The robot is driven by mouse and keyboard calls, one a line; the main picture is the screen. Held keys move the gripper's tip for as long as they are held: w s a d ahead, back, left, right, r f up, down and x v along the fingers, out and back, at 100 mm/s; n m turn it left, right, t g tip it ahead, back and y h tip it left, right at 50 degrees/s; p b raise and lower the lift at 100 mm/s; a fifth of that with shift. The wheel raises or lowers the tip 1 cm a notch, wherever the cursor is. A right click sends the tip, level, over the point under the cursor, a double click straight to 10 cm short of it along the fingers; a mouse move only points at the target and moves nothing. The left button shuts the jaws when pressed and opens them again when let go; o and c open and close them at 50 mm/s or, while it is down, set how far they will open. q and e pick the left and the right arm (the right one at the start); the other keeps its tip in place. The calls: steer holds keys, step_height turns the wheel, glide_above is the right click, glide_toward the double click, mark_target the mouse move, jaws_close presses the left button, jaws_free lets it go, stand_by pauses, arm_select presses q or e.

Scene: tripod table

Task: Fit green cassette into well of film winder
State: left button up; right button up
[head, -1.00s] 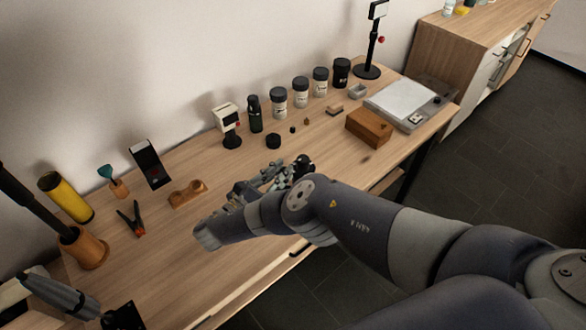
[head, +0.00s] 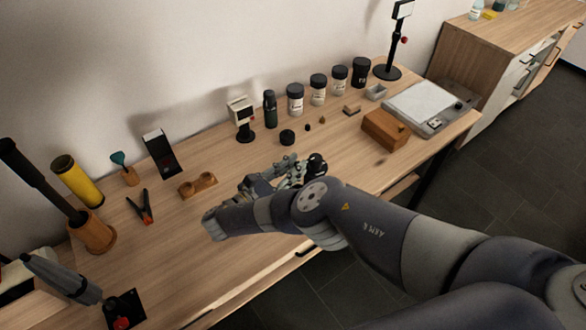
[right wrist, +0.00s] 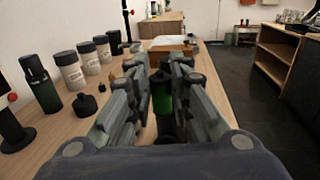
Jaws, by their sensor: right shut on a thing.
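The green cassette (right wrist: 162,94) shows in the right wrist view as a small green cylinder with a dark end. It sits between the fingers of my right gripper (right wrist: 160,88), which is shut on it. In the head view, my right gripper (head: 284,168) is above the near middle of the table, and I cannot make out the cassette there. A cream boxy device (head: 241,112) on a black foot with a red knob stands near the wall, behind my gripper and to its left. It may be the film winder; its well is not clear. My left gripper is not in view.
Black-capped jars (head: 318,90) line the back of the wooden table (head: 170,235). A black puck (head: 287,137), wooden block (head: 385,129), grey-white flat device (head: 420,105) and black stand (head: 388,72) are beyond. A wooden rest (head: 198,186) and pliers (head: 146,208) lie left.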

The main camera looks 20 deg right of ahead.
steer(key=shift+f+b, duration=2.1)
steer(key=shift+f, duration=0.5)
steer(key=shift+f+b, duration=1.95)
steer(key=shift+f, duration=0.15)
steer(key=o, duration=0.9)
steer(key=shift+r, duration=0.1)
